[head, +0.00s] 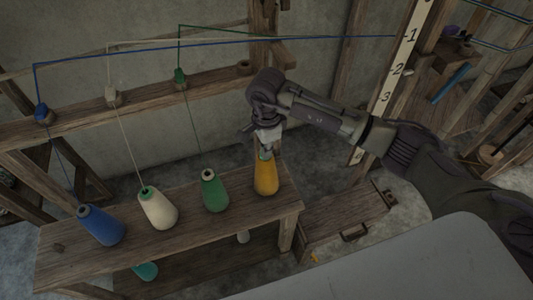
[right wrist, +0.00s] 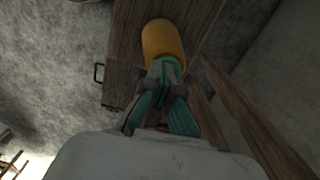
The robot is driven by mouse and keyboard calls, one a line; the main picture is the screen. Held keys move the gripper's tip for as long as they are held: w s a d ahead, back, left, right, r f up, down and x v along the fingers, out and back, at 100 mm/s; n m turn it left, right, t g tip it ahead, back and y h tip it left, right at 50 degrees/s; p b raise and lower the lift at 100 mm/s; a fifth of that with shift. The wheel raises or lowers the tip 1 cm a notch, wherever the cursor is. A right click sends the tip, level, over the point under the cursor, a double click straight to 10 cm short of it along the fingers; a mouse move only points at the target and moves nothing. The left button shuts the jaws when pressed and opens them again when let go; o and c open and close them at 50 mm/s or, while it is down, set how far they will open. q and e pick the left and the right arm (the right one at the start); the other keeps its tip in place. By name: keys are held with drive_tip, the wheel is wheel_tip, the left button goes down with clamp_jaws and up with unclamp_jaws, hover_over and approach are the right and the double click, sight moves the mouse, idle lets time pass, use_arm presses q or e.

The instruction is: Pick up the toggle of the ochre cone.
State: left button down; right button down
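The ochre cone (head: 266,178) stands at the right end of the row on the wooden bench. In the right wrist view the cone (right wrist: 160,38) shows beyond the fingers, with a green ring at its near end. My right gripper (head: 267,152) points down at the cone's top. In the right wrist view its fingertips (right wrist: 163,70) converge close together at the green ring. I cannot make out the toggle; the fingers cover that spot. Whether they grip anything is not clear. My left gripper is not in view.
Green (head: 214,192), cream (head: 158,209) and blue (head: 101,226) cones stand left of the ochre one. Threads rise from them to a beam (head: 150,104). A wooden box with a handle (head: 354,232) sits right of the bench (head: 285,213). A numbered post (head: 396,69) stands behind my right arm.

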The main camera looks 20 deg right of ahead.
drive_tip(key=c, duration=0.7)
unclamp_jaws()
drive_tip(key=shift+f, duration=0.15)
drive_tip(key=shift+o, duration=1.3)
